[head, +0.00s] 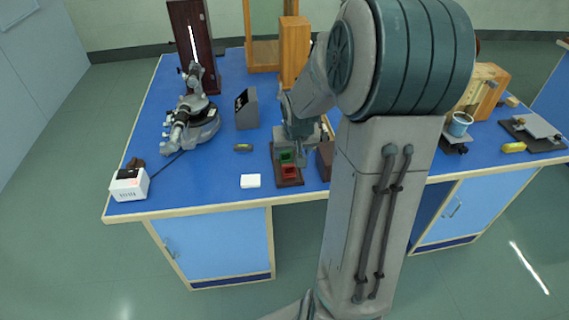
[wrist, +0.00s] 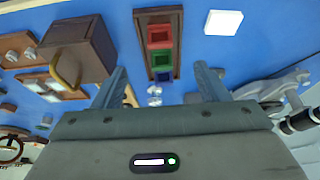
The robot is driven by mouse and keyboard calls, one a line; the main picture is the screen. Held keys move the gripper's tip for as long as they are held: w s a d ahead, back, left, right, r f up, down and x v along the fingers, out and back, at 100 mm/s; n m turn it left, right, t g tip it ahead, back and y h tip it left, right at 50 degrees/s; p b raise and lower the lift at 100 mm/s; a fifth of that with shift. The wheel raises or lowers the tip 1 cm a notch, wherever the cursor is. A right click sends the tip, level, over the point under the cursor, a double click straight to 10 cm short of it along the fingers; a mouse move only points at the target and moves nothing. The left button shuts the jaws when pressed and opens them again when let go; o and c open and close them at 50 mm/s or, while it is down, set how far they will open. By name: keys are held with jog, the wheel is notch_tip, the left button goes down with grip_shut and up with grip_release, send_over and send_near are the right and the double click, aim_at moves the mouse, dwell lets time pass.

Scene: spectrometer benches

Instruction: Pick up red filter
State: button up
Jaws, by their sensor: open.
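The red filter (head: 289,171) is a small red square frame in a dark wooden rack (head: 278,183) near the front edge of the blue bench. It also shows in the wrist view (wrist: 159,37), at the top of the row. A green filter (head: 285,157) sits behind it in the same rack, and a blue one (wrist: 162,77) shows in the wrist view. My gripper (head: 300,160) is open and empty above the rack. In the wrist view its two fingers (wrist: 162,82) stand apart, with the red filter beyond their tips.
A white square block (head: 250,181) lies left of the rack. A brown wooden box (head: 325,160) stands close on its right. A grey spectrometer (head: 192,125) and a grey wedge-shaped box (head: 246,108) stand further back left. A white power box (head: 129,185) is at the left corner.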

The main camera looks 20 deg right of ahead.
aim_at(289, 165)
jog(key=b+x, duration=0.1)
jog(key=x, duration=0.7)
jog(key=shift+w+x, duration=0.2)
jog(key=shift+x, duration=1.3)
jog(key=shift+w+x, duration=0.25)
jog(key=shift+x, duration=1.25)
jog(key=shift+d+r, duration=0.2)
jog(key=shift+r, duration=0.05)
jog(key=c, duration=1.1)
